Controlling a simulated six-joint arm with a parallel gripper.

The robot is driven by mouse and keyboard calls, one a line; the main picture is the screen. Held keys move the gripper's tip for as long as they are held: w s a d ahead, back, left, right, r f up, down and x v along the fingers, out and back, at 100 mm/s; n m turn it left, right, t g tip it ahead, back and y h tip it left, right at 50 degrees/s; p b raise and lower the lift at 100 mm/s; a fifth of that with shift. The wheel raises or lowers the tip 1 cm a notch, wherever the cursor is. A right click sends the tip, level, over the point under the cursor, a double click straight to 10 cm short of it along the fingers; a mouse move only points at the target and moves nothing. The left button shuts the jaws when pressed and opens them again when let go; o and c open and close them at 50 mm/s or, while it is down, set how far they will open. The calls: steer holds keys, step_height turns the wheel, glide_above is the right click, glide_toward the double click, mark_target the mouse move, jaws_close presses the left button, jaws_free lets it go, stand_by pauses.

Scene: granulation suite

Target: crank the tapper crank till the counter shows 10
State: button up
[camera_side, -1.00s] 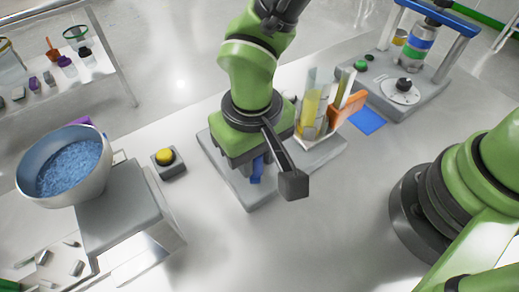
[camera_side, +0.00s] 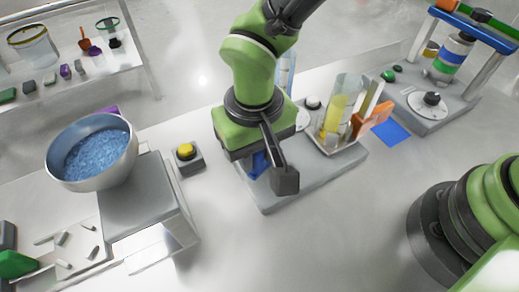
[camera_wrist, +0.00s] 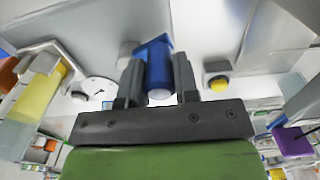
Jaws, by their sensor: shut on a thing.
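The tapper stands mid-table, with a grey base plate (camera_side: 305,188) and clear cylinders (camera_side: 341,104) holding yellow material on its right. My gripper (camera_wrist: 159,85) is shut on a blue crank handle (camera_wrist: 155,55), which stands between its two dark fingers in the wrist view. A white dial with a dark pointer (camera_wrist: 95,88) is left of the fingers in the wrist view. I cannot read a count on it.
A yellow button box (camera_side: 186,154) and a steel bowl of blue granules (camera_side: 92,155) on a grey stand are to the left. An orange clamp (camera_side: 372,119) sits beside the cylinders. Another device with a dial (camera_side: 430,102) stands back right. The front table is clear.

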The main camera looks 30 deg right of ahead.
steer(key=shift+w+a, duration=0.2)
steer(key=shift+w, duration=0.7)
steer(key=shift+w, duration=0.1)
steer(key=shift+w+d, duration=0.25)
steer(key=shift+w, duration=0.3)
steer(key=shift+w+d, duration=0.2)
steer(key=shift+w, duration=0.3)
steer(key=shift+w+d, duration=0.75)
steer(key=shift+d, duration=0.2)
steer(key=shift+d, duration=0.15)
